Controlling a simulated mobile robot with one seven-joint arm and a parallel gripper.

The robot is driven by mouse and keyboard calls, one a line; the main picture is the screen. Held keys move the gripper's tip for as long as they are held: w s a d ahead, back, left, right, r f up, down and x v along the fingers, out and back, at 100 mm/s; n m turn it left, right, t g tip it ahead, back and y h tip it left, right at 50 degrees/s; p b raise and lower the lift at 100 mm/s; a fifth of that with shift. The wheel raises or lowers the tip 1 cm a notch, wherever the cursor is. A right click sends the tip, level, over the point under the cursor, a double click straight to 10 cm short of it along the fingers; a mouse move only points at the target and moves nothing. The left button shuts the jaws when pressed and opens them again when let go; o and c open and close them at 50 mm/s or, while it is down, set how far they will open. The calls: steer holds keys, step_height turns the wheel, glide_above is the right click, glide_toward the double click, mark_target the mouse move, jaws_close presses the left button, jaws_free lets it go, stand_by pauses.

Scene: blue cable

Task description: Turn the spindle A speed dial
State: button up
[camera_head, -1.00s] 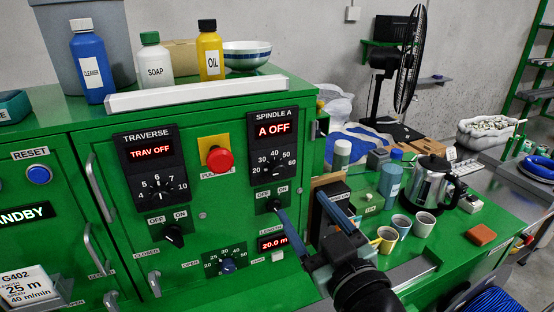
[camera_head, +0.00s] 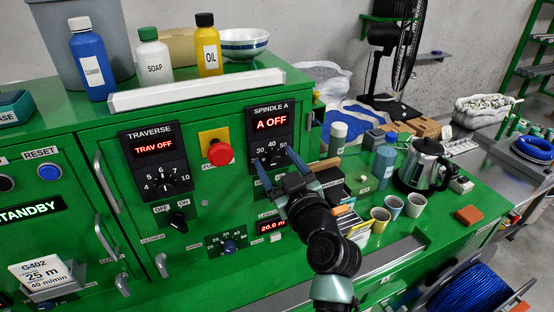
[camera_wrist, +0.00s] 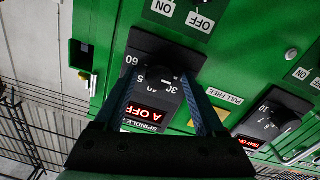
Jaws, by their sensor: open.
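The spindle A speed dial (camera_head: 271,161) is a dark knob on a black panel, with a scale of white numbers around it, below a red display (camera_head: 272,121) reading A OFF. It appears upside down in the wrist view (camera_wrist: 168,80). My gripper (camera_head: 274,156) is open, with one blue finger on each side of the dial in the picture. In the wrist view the fingers (camera_wrist: 158,78) also lie on either side of the dial, which shows between them. Whether either finger touches the knob I cannot tell. My gripper hides the area just below the dial in the head view.
A red emergency button (camera_head: 220,152) on a yellow plate and the traverse panel (camera_head: 155,160) are to the left. Cups (camera_head: 381,218), a kettle (camera_head: 424,165) and bottles (camera_head: 384,160) stand on the green bench at right. A white bar (camera_head: 197,89) edges the cabinet top.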

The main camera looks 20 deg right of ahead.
jaws_close()
stand_by(0.3)
stand_by(0.3)
steer(key=m+b, duration=0.1)
steer(key=m, duration=0.2)
steer(key=shift+d+f+m, duration=0.1)
steer(key=shift+m, duration=0.3)
steer(key=m, duration=0.4)
steer(key=shift+m, duration=0.3)
steer(key=m, duration=0.4)
steer(key=shift+d, duration=0.1)
steer(key=shift+d+m+g+y+p, duration=0.1)
steer(key=shift+m+g+y+p, duration=0.35)
steer(key=shift+m, duration=1.85)
steer(key=shift+f, duration=0.1)
